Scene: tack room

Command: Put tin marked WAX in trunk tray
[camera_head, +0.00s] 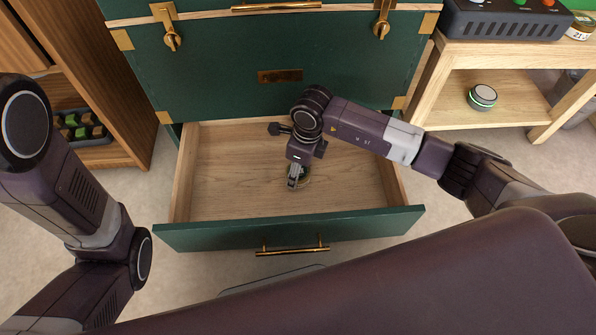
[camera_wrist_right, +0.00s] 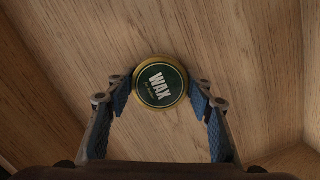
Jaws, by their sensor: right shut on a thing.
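The tin marked WAX (camera_wrist_right: 160,82) is round, with a dark green lid and a gold rim. My right gripper (camera_wrist_right: 160,92) is shut on it, with one blue finger pad on each side. In the head view the tin (camera_head: 304,177) is partly hidden by my right gripper (camera_head: 298,182). It is inside the open wooden drawer of the green trunk, the trunk tray (camera_head: 225,180). I cannot tell whether the tin touches the tray floor. My left gripper is not in view; only parts of my left arm show at the left.
The green trunk (camera_head: 215,65) stands behind the open tray. A wooden shelf unit (camera_head: 500,95) at the right holds a round tin (camera_head: 482,97) and a dark control box (camera_head: 505,18). A wooden cabinet (camera_head: 110,60) stands at the left. The rest of the tray floor is bare.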

